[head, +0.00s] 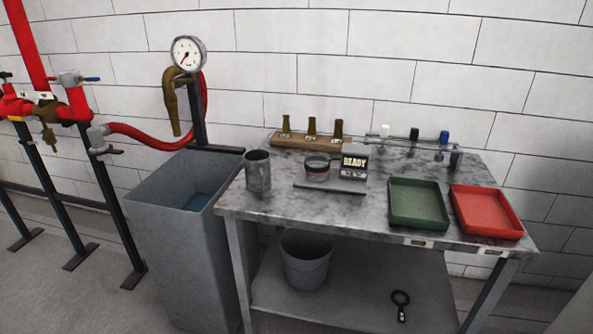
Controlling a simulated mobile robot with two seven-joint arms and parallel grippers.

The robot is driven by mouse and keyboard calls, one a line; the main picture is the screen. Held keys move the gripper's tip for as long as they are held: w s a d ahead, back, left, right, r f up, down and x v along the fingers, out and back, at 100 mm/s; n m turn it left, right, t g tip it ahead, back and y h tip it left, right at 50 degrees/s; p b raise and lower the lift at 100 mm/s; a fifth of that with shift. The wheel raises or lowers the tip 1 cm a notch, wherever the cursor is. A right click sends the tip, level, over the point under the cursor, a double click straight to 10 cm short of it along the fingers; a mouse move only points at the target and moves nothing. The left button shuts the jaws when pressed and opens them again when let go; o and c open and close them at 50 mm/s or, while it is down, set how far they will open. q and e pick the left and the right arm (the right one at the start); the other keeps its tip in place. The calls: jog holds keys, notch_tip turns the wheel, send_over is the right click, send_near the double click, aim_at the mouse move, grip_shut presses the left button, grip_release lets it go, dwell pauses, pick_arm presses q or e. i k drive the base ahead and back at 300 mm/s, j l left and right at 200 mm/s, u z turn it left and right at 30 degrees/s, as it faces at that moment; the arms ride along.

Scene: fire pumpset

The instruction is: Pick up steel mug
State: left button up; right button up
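The steel mug (258,171) is a grey metal cylinder. It stands upright on the left end of the worn metal table (300,205), close to the table's left edge. Its opening faces up, and nothing touches it in the head view. Whether it has a handle is hard to tell. Neither of my grippers is in view.
A grey bin (165,215) holding water stands left of the table, under a brass nozzle (172,100) and gauge (188,53). A small jar (317,168), a READY display (354,166) and a dark rod (329,189) lie right of the mug. Green (418,205) and red (486,212) trays sit further right.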

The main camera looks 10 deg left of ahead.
aim_at(258, 162)
jog(key=i+j+z, duration=0.1)
jog(key=j+z, duration=0.3)
jog(key=j, duration=0.35)
jog(key=j+z, duration=0.4)
jog(key=j, duration=0.35)
